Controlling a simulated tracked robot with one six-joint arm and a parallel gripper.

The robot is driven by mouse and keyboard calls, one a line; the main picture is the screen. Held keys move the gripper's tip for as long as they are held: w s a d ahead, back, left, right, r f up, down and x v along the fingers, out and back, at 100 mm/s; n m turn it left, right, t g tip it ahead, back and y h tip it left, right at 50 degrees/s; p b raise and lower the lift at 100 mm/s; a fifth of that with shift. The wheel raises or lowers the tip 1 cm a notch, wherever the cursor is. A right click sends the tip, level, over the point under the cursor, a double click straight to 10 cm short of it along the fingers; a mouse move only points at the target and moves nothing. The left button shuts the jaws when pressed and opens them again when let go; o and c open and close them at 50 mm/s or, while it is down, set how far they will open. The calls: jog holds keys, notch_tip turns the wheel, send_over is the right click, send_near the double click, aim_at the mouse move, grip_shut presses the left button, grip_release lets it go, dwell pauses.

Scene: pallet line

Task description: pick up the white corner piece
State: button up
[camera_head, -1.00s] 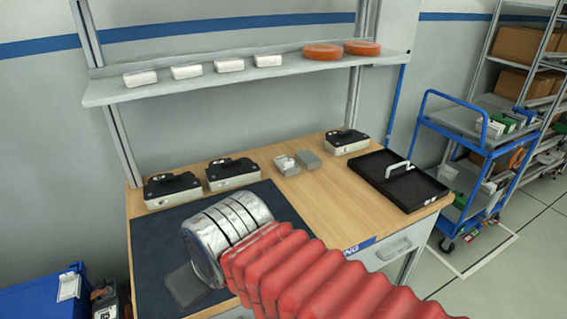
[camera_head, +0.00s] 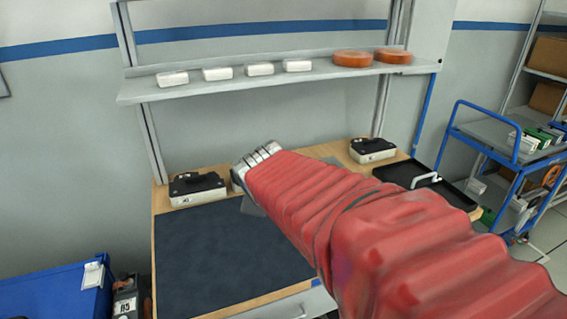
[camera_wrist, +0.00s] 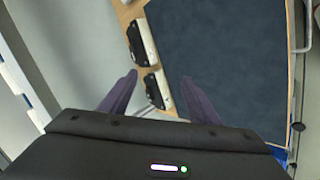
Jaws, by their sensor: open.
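I cannot pick out a white corner piece for sure in any view now. The spot at the back of the bench, where small white and grey pieces showed earlier, is hidden behind my red-sleeved arm in the head view. My gripper (camera_wrist: 159,77) shows in the wrist view with its two dark fingers spread apart and nothing held between them. Beyond the fingers lie a dark mat (camera_wrist: 215,55) and two black-and-white devices (camera_wrist: 143,42) on the bench. In the head view my gripper is mostly hidden by the arm.
Several white blocks (camera_head: 217,73) and two orange discs (camera_head: 352,59) lie on the shelf (camera_head: 330,80) above the bench. A black tray (camera_head: 455,193) with a white handle lies at the right. A blue trolley (camera_head: 517,150) stands beyond. The dark mat (camera_head: 225,265) is bare where visible.

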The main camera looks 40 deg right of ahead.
jog(key=w+d+f+n+t+h, duration=0.1)
jog(key=w+d+n, duration=0.4)
jog(key=d, duration=0.5)
jog(key=w+d+f+n+t+h, duration=0.1)
jog(key=w+d+f+n, duration=0.15)
jog(key=d+n, duration=0.5)
jog(key=s+d+f+n+t+y, duration=0.1)
jog(key=d+f+n, duration=0.4)
jog(key=d, duration=0.3)
jog(key=s+d+f+n+t+y, duration=0.1)
jog(key=d+f+n, duration=0.5)
jog(key=d, duration=0.2)
jog(key=shift+n+t+y, duration=0.3)
jog(key=shift+n+t, duration=0.05)
jog(key=shift+t, duration=0.05)
jog(key=shift+w, duration=0.1)
jog(key=shift+x, duration=4.2)
jog(key=shift+w+d+f, duration=0.1)
jog(key=shift+f, duration=0.05)
